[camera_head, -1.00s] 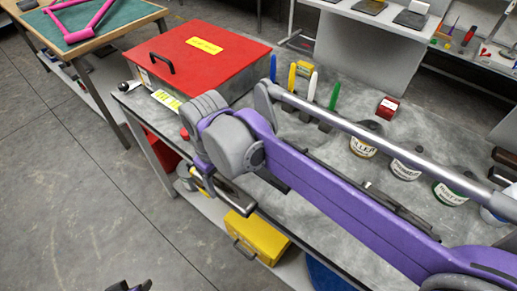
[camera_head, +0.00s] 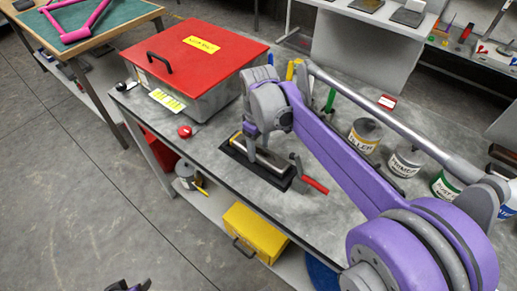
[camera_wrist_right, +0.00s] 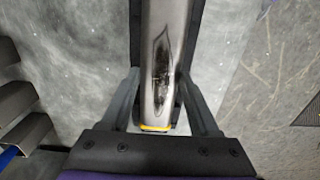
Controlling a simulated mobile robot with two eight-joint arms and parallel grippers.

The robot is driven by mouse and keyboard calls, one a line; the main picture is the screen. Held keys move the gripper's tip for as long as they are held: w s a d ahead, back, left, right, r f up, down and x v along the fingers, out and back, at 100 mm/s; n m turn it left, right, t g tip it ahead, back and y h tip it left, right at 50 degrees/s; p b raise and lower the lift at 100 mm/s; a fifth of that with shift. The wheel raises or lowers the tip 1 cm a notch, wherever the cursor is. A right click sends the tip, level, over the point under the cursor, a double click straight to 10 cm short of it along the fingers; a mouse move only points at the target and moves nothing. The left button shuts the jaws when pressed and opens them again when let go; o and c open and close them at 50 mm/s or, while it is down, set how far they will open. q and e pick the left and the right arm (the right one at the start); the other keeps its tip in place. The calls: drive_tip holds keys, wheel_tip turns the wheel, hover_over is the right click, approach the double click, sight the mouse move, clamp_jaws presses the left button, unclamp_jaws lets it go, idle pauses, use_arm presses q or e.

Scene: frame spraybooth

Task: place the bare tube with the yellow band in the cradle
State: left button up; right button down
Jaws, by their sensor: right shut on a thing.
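The bare tube (camera_wrist_right: 160,60) is shiny grey metal with a dark streak, and a yellow band (camera_wrist_right: 155,128) marks its near end. My right gripper (camera_wrist_right: 160,105) is shut on the tube near that end. In the head view this gripper (camera_head: 250,138) is over the cradle (camera_head: 238,158), a long black base on the bench. The tube (camera_head: 265,161) lies lengthwise along it. The cradle's black edges (camera_wrist_right: 190,40) show on both sides of the tube in the wrist view. I cannot tell whether the tube rests on it. Part of my left gripper (camera_head: 130,286) shows at the bottom edge.
A red-handled clamp lever (camera_head: 313,185) stands at the cradle's right end. A red-lidded box (camera_head: 205,52) is behind left and a red button (camera_head: 185,131) in front of it. Labelled cans (camera_head: 365,134) stand to the right. A yellow box (camera_head: 255,233) sits on the lower shelf.

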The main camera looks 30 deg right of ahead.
sight(258, 151)
drive_tip(key=shift+f, duration=0.4)
drive_tip(key=shift+f, duration=0.15)
drive_tip(key=shift+c, duration=0.6)
unclamp_jaws()
wheel_tip(258, 151, up, 12)
drive_tip(key=p, duration=0.1)
drive_tip(key=shift+r, duration=0.2)
